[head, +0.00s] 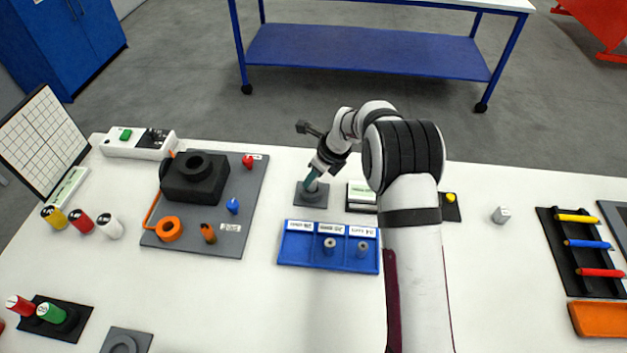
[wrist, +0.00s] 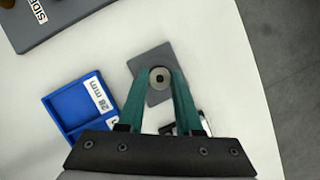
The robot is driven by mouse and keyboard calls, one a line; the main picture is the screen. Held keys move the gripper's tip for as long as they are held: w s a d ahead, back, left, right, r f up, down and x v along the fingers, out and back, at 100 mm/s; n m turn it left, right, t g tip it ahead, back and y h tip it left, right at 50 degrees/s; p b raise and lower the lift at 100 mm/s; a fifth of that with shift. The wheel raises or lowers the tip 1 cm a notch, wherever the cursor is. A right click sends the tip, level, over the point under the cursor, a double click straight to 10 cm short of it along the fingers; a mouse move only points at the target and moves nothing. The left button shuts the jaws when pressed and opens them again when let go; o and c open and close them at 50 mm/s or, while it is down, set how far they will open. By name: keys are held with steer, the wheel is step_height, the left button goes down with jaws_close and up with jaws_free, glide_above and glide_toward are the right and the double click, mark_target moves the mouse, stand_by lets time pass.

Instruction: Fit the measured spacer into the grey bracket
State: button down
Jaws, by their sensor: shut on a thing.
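My gripper (head: 312,180) reaches down over a dark grey plate (head: 312,196) behind the blue tray. In the wrist view my gripper (wrist: 161,78) has its green fingers shut on a round grey spacer (wrist: 160,78) with a dark centre. The spacer is over the grey plate (wrist: 146,67), which may be the grey bracket; I cannot tell whether it touches or is seated. The blue tray (head: 290,254) has three labelled compartments. The left one is empty; a spacer (head: 329,246) stands in the middle one and another (head: 362,249) in the right one.
A small labelled device (head: 361,194) stands just right of the plate, partly behind my arm. A grey board (head: 246,190) with a black block (head: 195,180) lies to the left. A small metal cylinder (head: 501,215) stands to the right.

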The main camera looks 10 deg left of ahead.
steer(key=shift+f, duration=0.95)
steer(key=c, duration=0.6)
jaws_free()
steer(key=shift+f, duration=0.1)
steer(key=v, duration=1.2)
steer(key=s+d+r+n, duration=0.4)
steer(key=s+r+n, duration=0.25)
steer(key=s, duration=0.45)
steer(key=s+d+n+g, duration=0.1)
steer(key=s+n, duration=0.3)
steer(key=s, duration=0.4)
steer(key=s+d+n+h, duration=0.1)
steer(key=s+n, duration=0.3)
steer(key=s, duration=0.5)
steer(key=s+d+r+n+g+h, duration=0.1)
steer(key=s+d+n, duration=0.2)
steer(key=s, duration=0.6)
steer(key=shift+n+g, duration=0.3)
steer(key=shift+n, duration=0.15)
